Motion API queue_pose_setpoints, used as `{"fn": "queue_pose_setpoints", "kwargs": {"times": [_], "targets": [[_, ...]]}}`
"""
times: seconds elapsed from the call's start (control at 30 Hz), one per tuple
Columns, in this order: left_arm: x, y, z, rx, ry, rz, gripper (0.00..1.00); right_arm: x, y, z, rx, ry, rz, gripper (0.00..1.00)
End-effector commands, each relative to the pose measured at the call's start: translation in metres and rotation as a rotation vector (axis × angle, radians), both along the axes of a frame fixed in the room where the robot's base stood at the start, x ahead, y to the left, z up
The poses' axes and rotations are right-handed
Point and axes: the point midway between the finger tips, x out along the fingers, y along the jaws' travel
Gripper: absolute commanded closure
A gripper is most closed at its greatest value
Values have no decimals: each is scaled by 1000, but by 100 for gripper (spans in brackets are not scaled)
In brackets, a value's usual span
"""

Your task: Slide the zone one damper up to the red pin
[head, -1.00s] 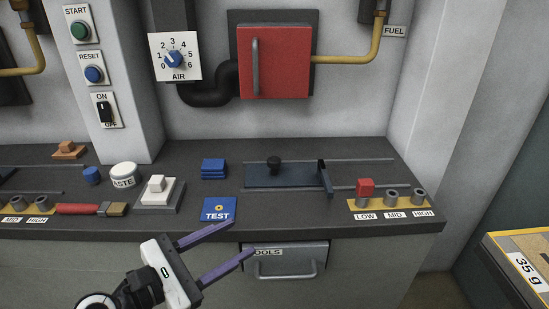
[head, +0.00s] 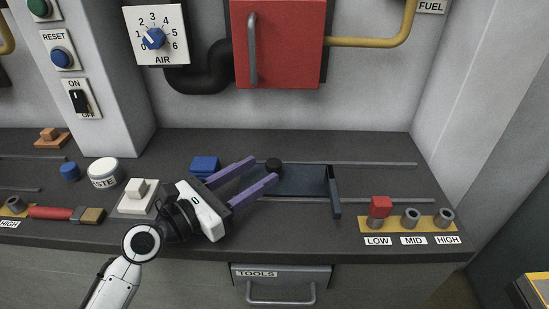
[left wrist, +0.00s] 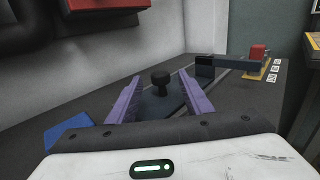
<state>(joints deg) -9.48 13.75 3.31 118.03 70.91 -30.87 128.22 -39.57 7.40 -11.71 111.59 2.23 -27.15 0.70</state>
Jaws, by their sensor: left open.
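The damper (head: 305,180) is a dark blue-grey plate lying between two rails on the counter. It has a black knob (head: 273,165) near its left end and a bar (head: 335,192) at its right end. The red pin (head: 380,206) stands in the LOW hole, to the right of the bar with a gap between. My left gripper (head: 264,170) is open over the damper's left part, with its purple fingertips close to the knob. In the left wrist view the knob (left wrist: 161,83) appears between the open fingers. My right gripper is not in view.
A yellow strip (head: 427,225) carries the MID and HIGH holes. A blue block (head: 205,165) and a white switch (head: 138,191) lie beside my left gripper. The TOOLS drawer (head: 281,284) is below the counter edge. The red cabinet (head: 290,45) hangs above.

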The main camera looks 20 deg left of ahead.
Motion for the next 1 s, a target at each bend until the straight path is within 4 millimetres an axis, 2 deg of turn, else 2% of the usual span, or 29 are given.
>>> {"fn": "queue_pose_setpoints", "kwargs": {"times": [0.1,0.3,0.7,0.9,0.97,1.0], "targets": [[21,-11,2,-1,-3,0,54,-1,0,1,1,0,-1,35],[43,-24,1,0,-1,0,54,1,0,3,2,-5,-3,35],[49,-28,0,1,0,0,54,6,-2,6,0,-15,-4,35],[49,-28,0,1,0,0,88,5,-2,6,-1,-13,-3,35],[49,-28,0,1,0,0,98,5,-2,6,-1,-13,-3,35],[49,-28,0,1,0,0,100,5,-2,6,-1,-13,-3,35]]}}
